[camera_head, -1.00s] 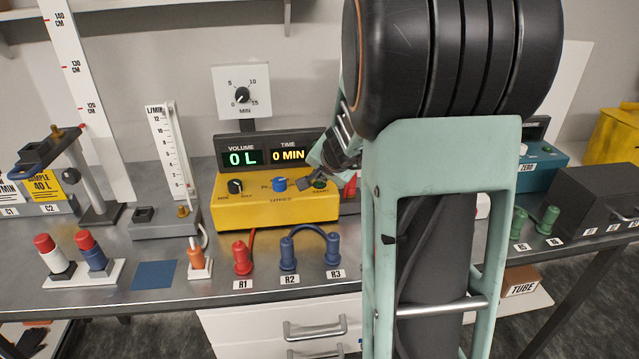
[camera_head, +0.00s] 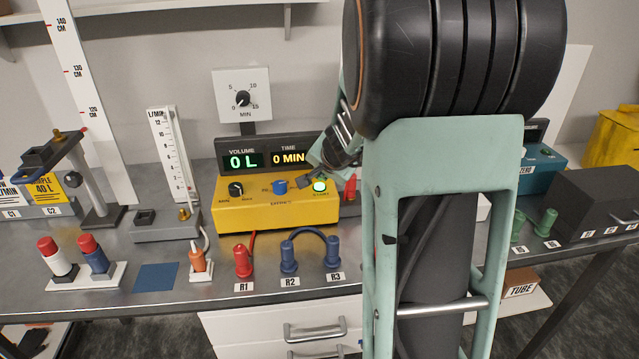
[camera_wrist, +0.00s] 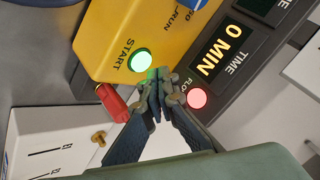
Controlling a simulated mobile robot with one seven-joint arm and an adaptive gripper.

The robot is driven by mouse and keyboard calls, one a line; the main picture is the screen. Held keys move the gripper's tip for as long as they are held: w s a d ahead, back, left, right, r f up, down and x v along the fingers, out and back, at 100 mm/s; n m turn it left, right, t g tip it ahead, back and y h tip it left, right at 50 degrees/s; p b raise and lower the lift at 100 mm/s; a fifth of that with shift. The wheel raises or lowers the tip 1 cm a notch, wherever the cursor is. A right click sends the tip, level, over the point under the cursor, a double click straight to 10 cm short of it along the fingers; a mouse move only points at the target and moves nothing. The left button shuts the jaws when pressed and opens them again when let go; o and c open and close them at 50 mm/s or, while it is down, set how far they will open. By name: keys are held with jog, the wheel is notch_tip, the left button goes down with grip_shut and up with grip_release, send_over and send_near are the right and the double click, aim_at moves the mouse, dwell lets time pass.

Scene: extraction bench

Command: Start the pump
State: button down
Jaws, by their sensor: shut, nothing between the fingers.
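The yellow pump box (camera_head: 262,212) stands on the bench with a display on top reading 0 L and 0 MIN (camera_head: 287,157). Its round START button (camera_head: 320,186) is lit bright green. In the wrist view the lit START button (camera_wrist: 140,61) lies just beside my closed fingertips (camera_wrist: 160,82); I cannot tell whether they touch it. A red light (camera_wrist: 197,98) glows by the FLOW label on the display panel. In the head view my gripper (camera_head: 305,178) is shut and empty at the box's right side, close to the button. A black knob (camera_head: 236,188) and a blue knob (camera_head: 280,187) sit on the box.
Red connector R1 (camera_head: 243,261) and blue connectors R2 (camera_head: 289,257) and R3 (camera_head: 333,254) stand in front of the box. A flow meter (camera_head: 172,150) is to its left. A timer dial (camera_head: 242,98) is behind. My arm hides the bench to the right.

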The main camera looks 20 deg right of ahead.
aim_at(320, 187)
notch_tip(320, 187, up, 5)
jog(key=p, duration=0.4)
jog(key=shift+r+p, duration=0.1)
jog(key=shift+p, duration=0.25)
dwell(0.5)
